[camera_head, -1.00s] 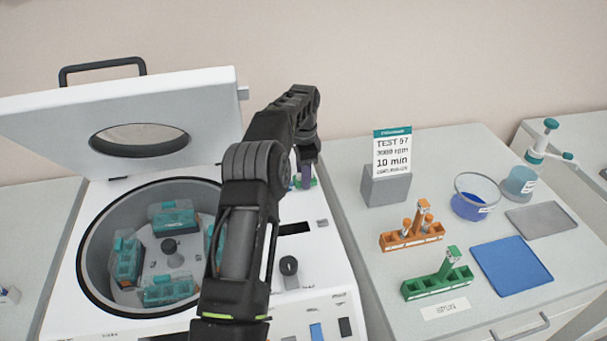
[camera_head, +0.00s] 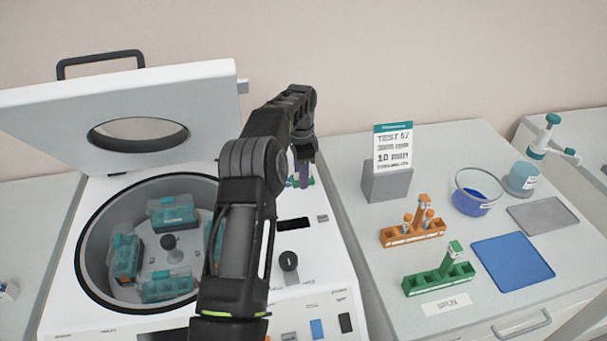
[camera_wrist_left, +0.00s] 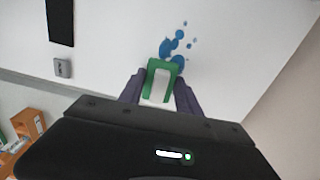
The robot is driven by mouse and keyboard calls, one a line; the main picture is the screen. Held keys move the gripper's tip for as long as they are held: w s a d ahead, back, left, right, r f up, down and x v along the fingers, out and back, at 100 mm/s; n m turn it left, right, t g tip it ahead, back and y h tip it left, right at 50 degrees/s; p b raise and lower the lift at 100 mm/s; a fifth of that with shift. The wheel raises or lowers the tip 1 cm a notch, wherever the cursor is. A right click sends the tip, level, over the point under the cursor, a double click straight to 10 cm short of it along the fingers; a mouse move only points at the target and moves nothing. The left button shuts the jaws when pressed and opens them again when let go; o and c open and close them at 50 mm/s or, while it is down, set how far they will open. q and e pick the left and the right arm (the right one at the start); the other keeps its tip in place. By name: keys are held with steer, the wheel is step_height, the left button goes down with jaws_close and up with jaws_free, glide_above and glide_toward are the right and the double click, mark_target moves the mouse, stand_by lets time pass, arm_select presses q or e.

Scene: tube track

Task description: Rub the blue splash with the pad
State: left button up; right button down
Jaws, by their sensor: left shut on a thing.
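The blue splash (camera_wrist_left: 172,46) is a cluster of blue blots and small drops on the white centrifuge top, just beyond the pad in the left wrist view. The pad (camera_wrist_left: 153,94) has a green rim and a white middle. My left gripper (camera_wrist_left: 160,92) is shut on it, with a purple finger on either side. The pad's far end lies at the near edge of the splash; I cannot tell if it touches the surface. In the head view my left gripper (camera_head: 302,176) is over the back right of the centrifuge top. My right gripper is not in view.
The centrifuge lid (camera_head: 200,95) stands open left of my arm, above the bowl (camera_head: 88,255). A grey sign block (camera_head: 385,183), an orange rack (camera_head: 412,237), a green rack (camera_head: 437,283), a glass bowl (camera_head: 470,200) and a blue mat (camera_head: 512,264) occupy the right bench.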

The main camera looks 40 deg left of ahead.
arm_select(q)
steer(key=shift+s+a+r, duration=0.1)
steer(key=shift+s+a, duration=0.7)
steer(key=shift+s, duration=0.2)
steer(key=shift+s+a+b, duration=0.5)
steer(key=shift+s+b, duration=0.05)
steer(key=shift+s, duration=0.1)
steer(key=shift+s+a, duration=0.5)
steer(key=shift+s, duration=0.2)
steer(key=shift+s+a+f+b, duration=0.2)
steer(key=shift+s+a+b, duration=0.1)
steer(key=shift+s+a, duration=0.7)
steer(key=shift+s, duration=0.2)
steer(key=shift+r, duration=0.15)
